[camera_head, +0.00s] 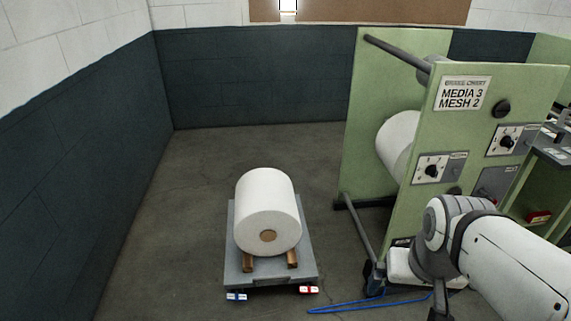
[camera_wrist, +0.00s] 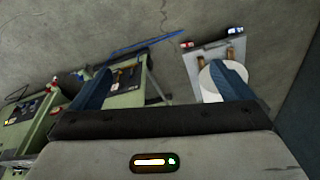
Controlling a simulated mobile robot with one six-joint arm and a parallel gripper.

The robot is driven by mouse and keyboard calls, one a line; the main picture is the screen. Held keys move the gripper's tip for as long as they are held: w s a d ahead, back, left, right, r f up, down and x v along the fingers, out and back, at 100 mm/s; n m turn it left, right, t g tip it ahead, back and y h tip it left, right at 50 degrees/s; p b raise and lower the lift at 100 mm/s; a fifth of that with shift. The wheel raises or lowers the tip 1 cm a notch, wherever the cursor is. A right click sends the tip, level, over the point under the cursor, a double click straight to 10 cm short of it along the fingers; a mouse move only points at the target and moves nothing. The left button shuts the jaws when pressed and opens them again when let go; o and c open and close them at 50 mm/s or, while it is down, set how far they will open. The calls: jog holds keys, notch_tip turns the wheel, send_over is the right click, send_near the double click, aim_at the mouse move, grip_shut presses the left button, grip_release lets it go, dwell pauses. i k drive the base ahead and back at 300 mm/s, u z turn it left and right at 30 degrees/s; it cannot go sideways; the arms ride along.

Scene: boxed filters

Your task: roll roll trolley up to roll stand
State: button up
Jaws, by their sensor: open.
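The roll trolley (camera_head: 295,272) is a low grey platform on the floor left of the roll stand. A large white roll (camera_head: 266,200) lies on wooden blocks on it, its brown core facing me. The green roll stand (camera_head: 473,125) is at right, labelled MEDIA 3 MESH 2, with a white roll (camera_head: 395,140) between its panels. A gap of floor separates trolley and stand. In the wrist view my gripper (camera_wrist: 160,88) is open and empty. Its right finger overlaps the trolley's roll (camera_wrist: 209,85), and the stand (camera_wrist: 126,97) shows at left. The head view does not clearly show the fingers.
A blue cord or hose (camera_head: 350,305) lies on the floor between trolley and stand. Blue (camera_head: 237,296) and red (camera_head: 308,290) tagged parts are at the trolley's near edge. Dark-lower walls (camera_head: 255,75) enclose the left and back. Floor (camera_head: 185,200) left of the trolley is clear.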

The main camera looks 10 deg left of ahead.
aim_at(269, 241)
jog(key=u, duration=0.25)
jog(key=i, duration=0.85)
jog(key=z, duration=0.2)
